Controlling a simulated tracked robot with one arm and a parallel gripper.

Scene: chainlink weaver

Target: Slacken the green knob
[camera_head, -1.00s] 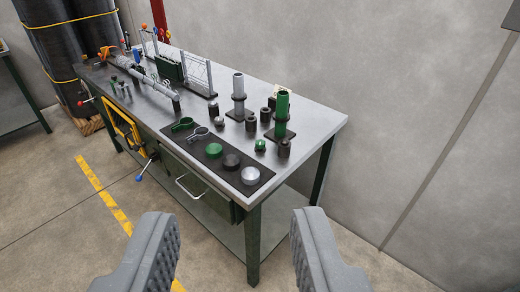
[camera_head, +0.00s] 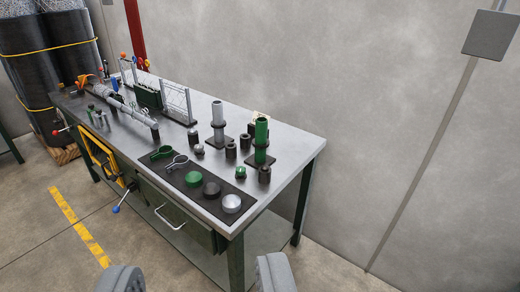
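A dark green-framed workbench (camera_head: 285,148) with a grey top stands ahead. A small green-topped piece (camera_head: 240,172) stands on the bench near its right end, and a flat round green disc (camera_head: 194,179) lies on a dark mat (camera_head: 213,207) at the front edge. I cannot tell which of these, if either, is the green knob. My gripper (camera_head: 197,266) is at the bottom of the picture, its two grey fingers apart with nothing between them. It is well short of the bench and touches nothing.
A green tube (camera_head: 261,140) and a grey tube (camera_head: 218,118) stand upright on bases among short dark cylinders. Left is a long grey machine part (camera_head: 132,108) near mesh frames. A blue-ended handle (camera_head: 116,209) juts from the bench front. The floor before it is clear.

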